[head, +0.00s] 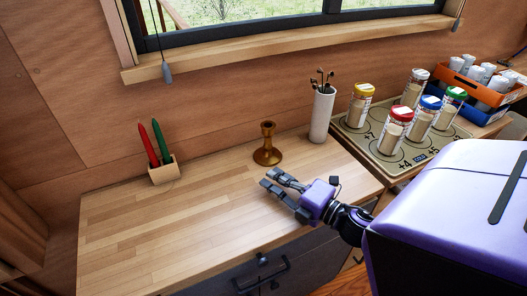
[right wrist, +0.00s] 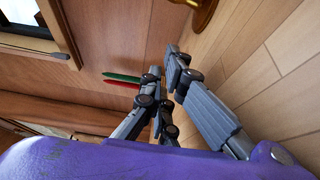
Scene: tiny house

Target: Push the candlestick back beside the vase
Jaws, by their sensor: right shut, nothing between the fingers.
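The brass candlestick (head: 267,155) stands upright and empty on the wooden counter (head: 200,225), to the left of and apart from the white vase (head: 320,118) with dark dried stems. Part of the candlestick's base shows at the top of the right wrist view (right wrist: 204,12). My right gripper (head: 267,178) is shut and empty, low over the counter just in front of the candlestick. Whether it touches the candlestick I cannot tell. In the right wrist view its fingers (right wrist: 164,62) point toward the wall side. My left gripper is not in view.
A wooden block (head: 164,171) with a red and a green candle stands at the counter's left. Several spice jars stand on a marked board (head: 378,146) to the right, with an orange crate (head: 478,85) beyond. A window sill (head: 270,50) runs above; the counter's left front is clear.

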